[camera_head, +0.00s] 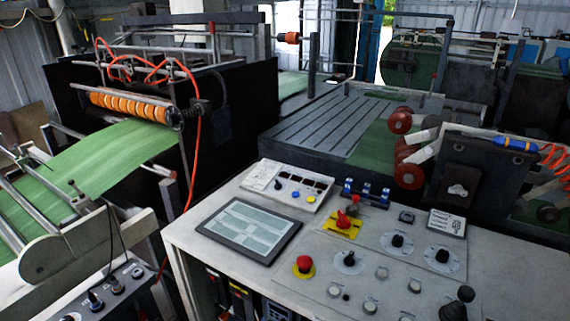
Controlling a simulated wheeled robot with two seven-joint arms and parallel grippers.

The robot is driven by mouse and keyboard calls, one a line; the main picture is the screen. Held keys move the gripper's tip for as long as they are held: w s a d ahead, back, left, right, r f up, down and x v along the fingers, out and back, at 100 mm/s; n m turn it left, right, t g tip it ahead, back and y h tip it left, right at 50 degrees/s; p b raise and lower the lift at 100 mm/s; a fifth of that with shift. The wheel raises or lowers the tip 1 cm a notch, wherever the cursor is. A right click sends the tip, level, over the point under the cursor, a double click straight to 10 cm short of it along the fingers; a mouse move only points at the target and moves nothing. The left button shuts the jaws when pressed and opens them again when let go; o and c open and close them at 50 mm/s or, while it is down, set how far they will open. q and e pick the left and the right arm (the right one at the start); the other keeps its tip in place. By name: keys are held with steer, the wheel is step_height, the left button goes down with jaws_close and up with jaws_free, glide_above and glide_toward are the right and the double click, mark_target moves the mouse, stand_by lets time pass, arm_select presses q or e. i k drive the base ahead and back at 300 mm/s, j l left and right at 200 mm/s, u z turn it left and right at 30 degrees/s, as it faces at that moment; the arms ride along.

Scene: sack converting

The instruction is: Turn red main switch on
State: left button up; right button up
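The red main switch (344,220) is a red rotary handle on a yellow plate. It sits on the light grey control panel (232,195), right of the tablet-like screen, in the head view. I cannot tell from its small size which position the handle is in. A separate red mushroom button (304,264) on a yellow base sits nearer on the same panel. Neither of my grippers is in view.
Around the switch are a flat screen (249,228), a small box with coloured buttons (290,186), a row of blue-and-black parts (366,192) and black knobs (397,241). A black lever (466,293) stands at the front right. Machines with green sheet lie behind.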

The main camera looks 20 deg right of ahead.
mark_target(343, 223)
steer(key=z, duration=1.35)
